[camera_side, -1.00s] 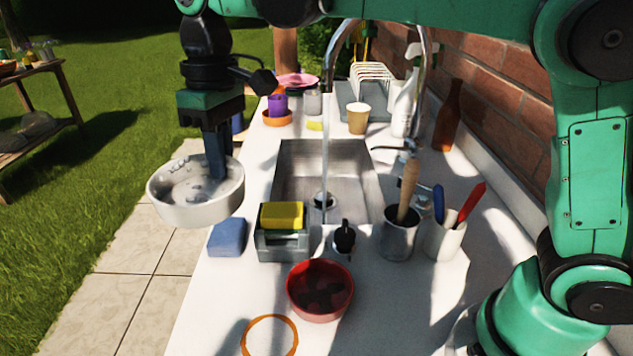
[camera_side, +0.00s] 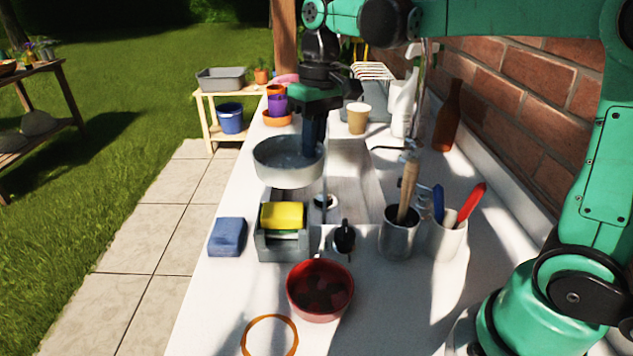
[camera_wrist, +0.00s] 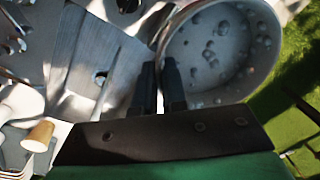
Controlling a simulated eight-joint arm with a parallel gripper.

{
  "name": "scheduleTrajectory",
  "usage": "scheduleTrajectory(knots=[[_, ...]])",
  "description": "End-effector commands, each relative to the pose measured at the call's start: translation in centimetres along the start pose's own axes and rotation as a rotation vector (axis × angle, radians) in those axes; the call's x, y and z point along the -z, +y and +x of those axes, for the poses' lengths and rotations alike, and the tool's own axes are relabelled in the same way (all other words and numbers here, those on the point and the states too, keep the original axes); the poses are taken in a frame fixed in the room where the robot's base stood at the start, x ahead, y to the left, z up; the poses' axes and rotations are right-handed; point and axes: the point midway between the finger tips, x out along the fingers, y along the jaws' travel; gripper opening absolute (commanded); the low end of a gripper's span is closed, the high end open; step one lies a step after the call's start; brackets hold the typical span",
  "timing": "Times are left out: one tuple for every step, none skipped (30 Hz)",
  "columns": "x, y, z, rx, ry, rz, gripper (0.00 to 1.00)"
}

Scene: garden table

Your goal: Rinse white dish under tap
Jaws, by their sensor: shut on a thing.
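The white dish (camera_side: 287,172) is a round bowl with grey spots or suds inside. It is held above the near left part of the sink (camera_side: 345,190). My gripper (camera_side: 314,150) is shut on the dish's rim at its right side. In the wrist view my gripper's fingers (camera_wrist: 160,88) pinch the rim of the dish (camera_wrist: 222,50), and the spots inside show clearly. The tap (camera_side: 398,148) stands at the right of the sink, its upper part mostly hidden behind my arm. A stream from it cannot be made out now.
A yellow sponge (camera_side: 283,215) sits in a grey holder in front of the dish. A blue sponge (camera_side: 228,237), a red bowl (camera_side: 320,290) and cups of utensils (camera_side: 400,232) stand on the near counter. A paper cup (camera_side: 358,117) stands behind the sink.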

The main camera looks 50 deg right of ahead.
Motion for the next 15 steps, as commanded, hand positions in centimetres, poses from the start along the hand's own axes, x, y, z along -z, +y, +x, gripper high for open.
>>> scheduleTrajectory(knots=[[0.1,0.8,0.3,0.016,0.004,0.033,0.0],[0.2,1.3,0.6,0.031,0.006,0.053,0.0],[0.5,2.0,1.1,0.059,0.011,0.085,0.0],[0.8,2.6,1.6,0.087,0.016,0.114,0.0],[1.1,3.4,2.1,0.118,0.023,0.147,0.0],[1.5,4.6,2.8,0.165,0.035,0.196,0.0],[1.7,5.6,3.4,0.205,0.047,0.236,0.0],[1.9,6.7,4.0,0.247,0.062,0.278,0.0],[2.1,8.1,4.8,0.304,0.085,0.333,0.0],[2.2,9.2,5.4,0.345,0.103,0.373,0.0],[2.2,10.3,5.9,0.385,0.124,0.412,0.0],[2.1,11.8,6.5,0.438,0.152,0.461,0.0],[2.0,12.8,7.0,0.475,0.174,0.496,0.0],[1.8,13.8,7.3,0.511,0.197,0.528,0.0],[1.6,15.0,7.8,0.553,0.227,0.566,0.0]])
